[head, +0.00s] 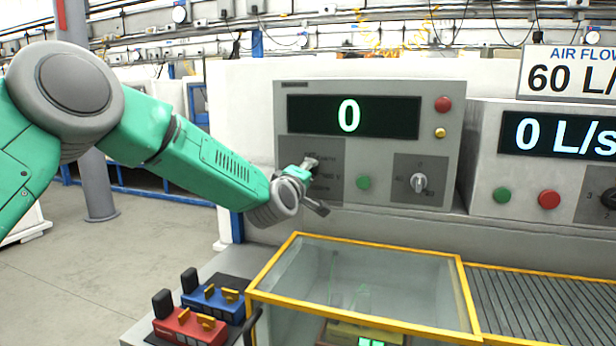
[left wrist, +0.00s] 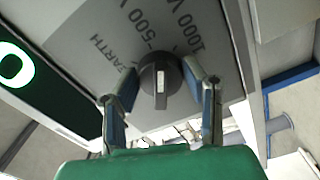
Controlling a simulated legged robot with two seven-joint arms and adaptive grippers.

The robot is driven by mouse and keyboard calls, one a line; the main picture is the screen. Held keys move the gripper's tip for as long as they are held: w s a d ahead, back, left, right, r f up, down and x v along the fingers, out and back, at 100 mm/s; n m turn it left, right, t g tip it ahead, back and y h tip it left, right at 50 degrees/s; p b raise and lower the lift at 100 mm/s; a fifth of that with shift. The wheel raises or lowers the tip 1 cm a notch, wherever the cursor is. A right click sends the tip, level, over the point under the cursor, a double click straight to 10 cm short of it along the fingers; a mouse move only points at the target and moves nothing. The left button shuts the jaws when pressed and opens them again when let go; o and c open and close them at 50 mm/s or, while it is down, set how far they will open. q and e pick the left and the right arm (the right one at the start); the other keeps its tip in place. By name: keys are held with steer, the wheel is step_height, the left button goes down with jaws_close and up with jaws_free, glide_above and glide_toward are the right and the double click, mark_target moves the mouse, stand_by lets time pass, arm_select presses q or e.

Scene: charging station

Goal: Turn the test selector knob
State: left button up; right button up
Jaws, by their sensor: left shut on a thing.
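The test selector knob (left wrist: 160,88) is a round black knob with a white pointer line on a grey panel. Labels reading "EARTH", "-500 V" and "1000 V" surround it in the left wrist view. In the head view my left gripper (head: 305,178) is at the dark lower-left plate of the tester (head: 375,148) and largely hides the knob. My right gripper is not in view.
The tester display (head: 353,116) reads 0. A green button (head: 363,182) and another knob (head: 419,182) sit right of my gripper. Below is a clear yellow-edged box (head: 365,250). Blue (head: 212,302) and red (head: 188,327) devices stand at lower left. An air-flow unit (head: 480,165) is at right.

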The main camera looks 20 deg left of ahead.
arm_select(q)
steer(key=m, duration=0.2)
steer(key=f+m, duration=0.1)
steer(key=m, duration=0.2)
steer(key=shift+s+d+f+m, duration=0.1)
steer(key=shift+f+m, duration=0.05)
steer(key=shift+m, duration=0.15)
stand_by(0.4)
steer(key=o, duration=1.1)
steer(key=shift+r, duration=0.2)
steer(key=shift+r, duration=0.15)
steer(key=shift+s, duration=0.35)
steer(key=s, duration=1.1)
steer(key=shift+a+f, duration=0.2)
steer(key=shift+a, duration=0.05)
